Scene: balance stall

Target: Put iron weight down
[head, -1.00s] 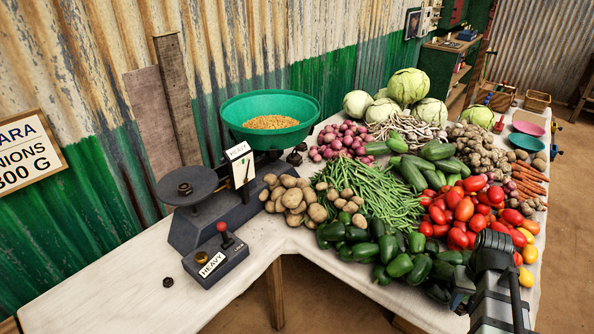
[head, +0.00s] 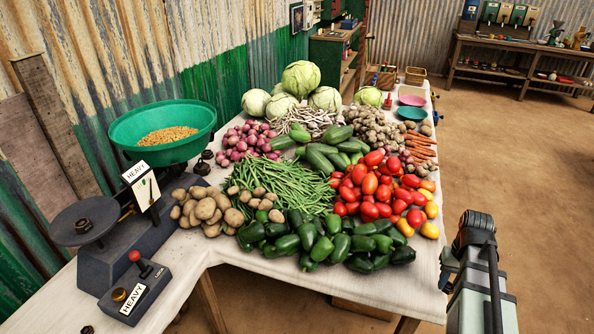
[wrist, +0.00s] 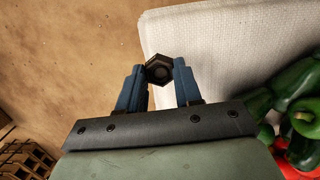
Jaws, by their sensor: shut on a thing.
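The iron weight (wrist: 159,70) is a small dark six-sided piece with a round recess on top. In the wrist view, my gripper (wrist: 162,76) has its two blue fingers shut on it, one on each side. The weight shows against the edge of the white-covered table (wrist: 220,50), with brown floor to the left; its height over the cloth is not clear. In the head view my arm is at the right, by the table's front right edge; the fingertips and held weight cannot be made out there.
A balance scale (head: 130,240) with a green pan (head: 125,133) of grain and a flat dark plate (head: 72,222) stands at left. A lever box (head: 135,290) is before it. Peppers (head: 320,235), tomatoes (head: 370,190) and other vegetables crowd the table; bare cloth (head: 390,290) runs along the front edge.

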